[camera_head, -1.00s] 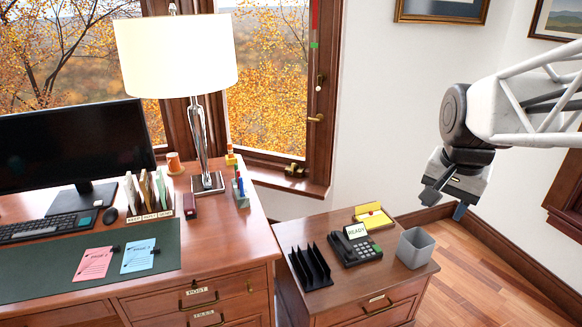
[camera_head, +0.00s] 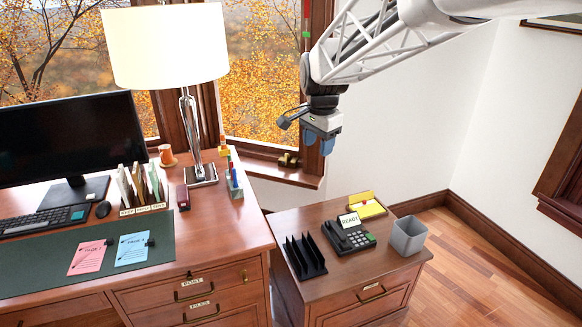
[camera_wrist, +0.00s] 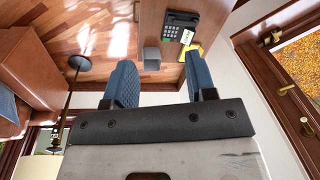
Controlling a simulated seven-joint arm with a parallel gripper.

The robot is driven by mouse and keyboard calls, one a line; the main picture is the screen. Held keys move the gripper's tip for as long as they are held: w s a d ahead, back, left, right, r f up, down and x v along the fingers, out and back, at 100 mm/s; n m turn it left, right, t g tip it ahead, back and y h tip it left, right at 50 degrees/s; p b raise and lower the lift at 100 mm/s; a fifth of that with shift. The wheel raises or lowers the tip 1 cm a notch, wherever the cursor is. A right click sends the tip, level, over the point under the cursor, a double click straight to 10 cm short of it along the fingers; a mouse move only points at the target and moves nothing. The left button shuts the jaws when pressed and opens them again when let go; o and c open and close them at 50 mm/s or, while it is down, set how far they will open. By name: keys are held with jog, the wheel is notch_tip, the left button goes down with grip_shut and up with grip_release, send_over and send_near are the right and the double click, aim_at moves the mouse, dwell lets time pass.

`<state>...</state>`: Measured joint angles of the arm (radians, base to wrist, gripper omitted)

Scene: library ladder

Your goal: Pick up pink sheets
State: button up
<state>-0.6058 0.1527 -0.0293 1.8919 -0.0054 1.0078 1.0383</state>
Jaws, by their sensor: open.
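The pink sheets (camera_head: 90,258) lie on the dark green desk mat at the left, with a small black clip at their upper right corner. The blue sheets (camera_head: 132,249) lie just to their right, also with a black clip. My gripper (camera_head: 320,143) hangs in the air to the right of the lamp, in front of the window frame, far from the pink sheets. In the wrist view its two blue fingers (camera_wrist: 158,88) stand apart with nothing between them. The pink sheets do not show in the wrist view.
A tall lamp (camera_head: 190,110) stands on the desk between my gripper and the sheets. A monitor (camera_head: 70,140), upright files (camera_head: 140,186) and a pen holder (camera_head: 234,184) are behind the mat. The side cabinet carries a black rack (camera_head: 305,258), a phone (camera_head: 350,236) and a grey bin (camera_head: 408,236).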

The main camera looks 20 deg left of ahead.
jog(key=s+a+f+m, duration=0.1)
jog(key=a+f, duration=0.3)
jog(key=a, duration=0.9)
jog(key=s+a+f+m, duration=0.15)
jog(key=a+f, duration=0.35)
jog(key=a, duration=0.7)
jog(key=s+a+f, duration=0.2)
jog(key=a+f, duration=0.2)
jog(key=a, duration=0.9)
jog(key=s+a+f, duration=0.6)
jog(key=s+a, duration=0.1)
jog(key=a, duration=0.2)
jog(key=s+a+f+m, duration=0.1)
jog(key=s+a+f, duration=0.5)
jog(key=a, duration=0.3)
jog(key=s+a+f+m+g, duration=0.1)
jog(key=s+a+f, duration=0.5)
jog(key=s+a, duration=0.2)
jog(key=shift+a+f+h, duration=0.35)
jog(key=shift+a+h, duration=0.05)
jog(key=shift+a, duration=0.35)
jog(key=shift+f, duration=0.1)
jog(key=shift+f, duration=1.2)
